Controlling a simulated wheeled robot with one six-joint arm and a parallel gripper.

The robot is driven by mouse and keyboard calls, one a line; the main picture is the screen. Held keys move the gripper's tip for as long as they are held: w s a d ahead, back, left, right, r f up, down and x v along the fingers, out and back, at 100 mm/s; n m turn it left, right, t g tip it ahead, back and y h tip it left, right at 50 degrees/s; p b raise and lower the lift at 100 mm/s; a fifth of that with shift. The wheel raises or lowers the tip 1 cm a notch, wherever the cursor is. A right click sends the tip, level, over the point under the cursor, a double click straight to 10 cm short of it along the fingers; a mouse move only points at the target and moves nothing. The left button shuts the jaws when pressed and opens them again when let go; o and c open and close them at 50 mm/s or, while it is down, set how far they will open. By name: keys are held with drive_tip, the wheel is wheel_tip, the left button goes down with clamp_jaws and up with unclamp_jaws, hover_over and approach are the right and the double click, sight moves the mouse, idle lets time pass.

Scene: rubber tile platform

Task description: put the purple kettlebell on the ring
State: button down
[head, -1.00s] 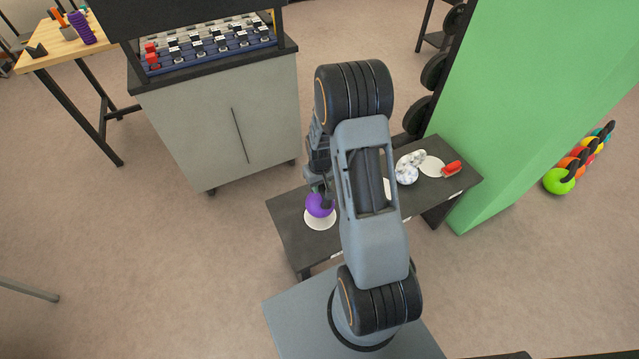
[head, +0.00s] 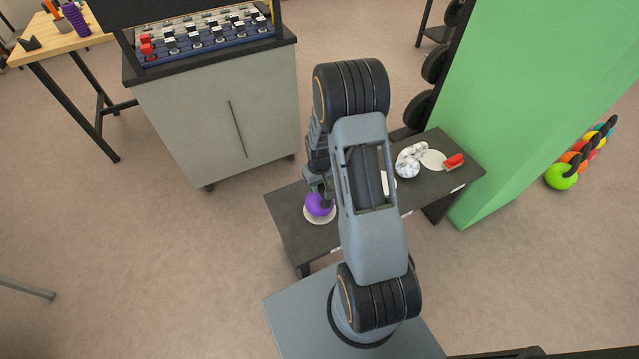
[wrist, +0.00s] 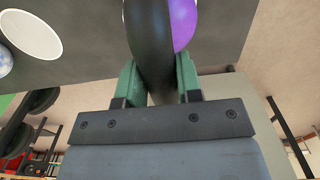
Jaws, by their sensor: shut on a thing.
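The purple kettlebell (head: 318,204) is at the left end of the dark platform, over a white ring (head: 308,217) that shows around its lower edge. I cannot tell whether its base touches the ring. My gripper (head: 318,182) is above it, partly hidden by my arm. In the wrist view my gripper (wrist: 160,85) has its green fingers shut on the black handle (wrist: 150,45) of the kettlebell, and part of the purple body (wrist: 184,22) shows beside the handle.
The dark platform (head: 290,235) also bears a white marbled kettlebell (head: 408,165), another white disc (head: 433,160) and a red object (head: 454,161) at right. A grey cabinet (head: 220,130) stands behind left, a green panel (head: 530,90) at right.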

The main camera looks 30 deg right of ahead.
drive_tip(key=shift+w+f, duration=0.1)
drive_tip(key=shift+w, duration=0.1)
idle(0.4)
drive_tip(key=c, duration=1.1)
unclamp_jaws()
drive_tip(key=shift+s, duration=0.1)
drive_tip(key=o, duration=0.4)
drive_tip(key=shift+f+b, duration=0.1)
drive_tip(key=shift+b, duration=0.2)
drive_tip(key=shift+s+f, duration=0.25)
drive_tip(key=shift+s, duration=0.05)
drive_tip(key=shift+w+r+p, duration=0.15)
drive_tip(key=shift+r+p, duration=2.35)
drive_tip(key=shift+r, duration=1.2)
